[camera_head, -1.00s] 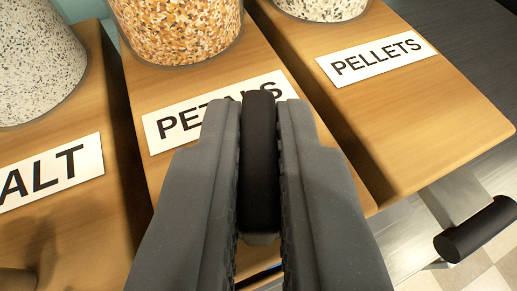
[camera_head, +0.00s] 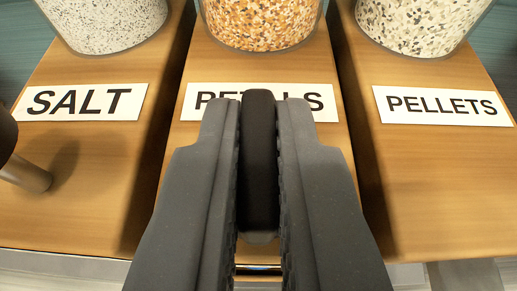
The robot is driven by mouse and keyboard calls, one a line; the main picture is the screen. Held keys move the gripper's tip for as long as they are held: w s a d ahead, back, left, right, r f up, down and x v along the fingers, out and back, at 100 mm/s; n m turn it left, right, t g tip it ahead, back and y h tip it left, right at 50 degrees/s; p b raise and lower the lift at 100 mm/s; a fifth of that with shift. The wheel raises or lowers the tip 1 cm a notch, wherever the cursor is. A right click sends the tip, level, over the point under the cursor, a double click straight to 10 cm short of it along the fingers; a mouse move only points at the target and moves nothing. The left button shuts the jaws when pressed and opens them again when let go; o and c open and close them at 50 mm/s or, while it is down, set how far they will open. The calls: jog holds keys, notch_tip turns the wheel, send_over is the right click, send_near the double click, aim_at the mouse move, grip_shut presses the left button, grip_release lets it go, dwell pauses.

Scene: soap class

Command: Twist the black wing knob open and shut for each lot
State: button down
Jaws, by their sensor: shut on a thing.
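The black wing knob (camera_head: 260,165) stands upright on edge in the middle of the view, in front of the block labelled PETALS. My gripper (camera_head: 260,110) is shut on it, with one grey finger against each side. The knob covers part of the PETALS label (camera_head: 312,100). Above that label is a clear container of orange and cream petals (camera_head: 262,20). The knob's mount is mostly hidden behind my fingers; a bit of shiny metal shows below.
At left stand a SALT label (camera_head: 86,102) and a container of speckled salt (camera_head: 105,22). At right are a PELLETS label (camera_head: 442,105) and a container of pellets (camera_head: 422,22). A dark handle on a metal stem (camera_head: 28,174) juts in at the left edge. Dark gaps separate the wooden blocks.

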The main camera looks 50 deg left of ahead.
jog(key=g+p, duration=0.1)
jog(key=n+y+p, duration=0.1)
jog(key=shift+r+n+g+p, duration=0.2)
jog(key=shift+n+g+p, duration=0.1)
jog(key=shift+g+p, duration=0.1)
jog(key=shift+w+d+f+n+g+y+p, duration=0.1)
jog(key=shift+n+g+y+p, duration=0.3)
jog(key=shift+n+g+p, duration=0.4)
jog(key=shift+f+n+g+y, duration=0.15)
jog(key=shift+n+g+y, duration=0.25)
jog(key=shift+n+g, duration=0.65)
jog(key=shift+n+g+b, duration=0.3)
jog(key=shift+n+g, duration=0.25)
jog(key=shift+g, duration=0.2)
jog(key=shift+n+g, duration=0.3)
jog(key=shift+g, duration=0.1)
jog(key=c, duration=1.5)
grip_release()
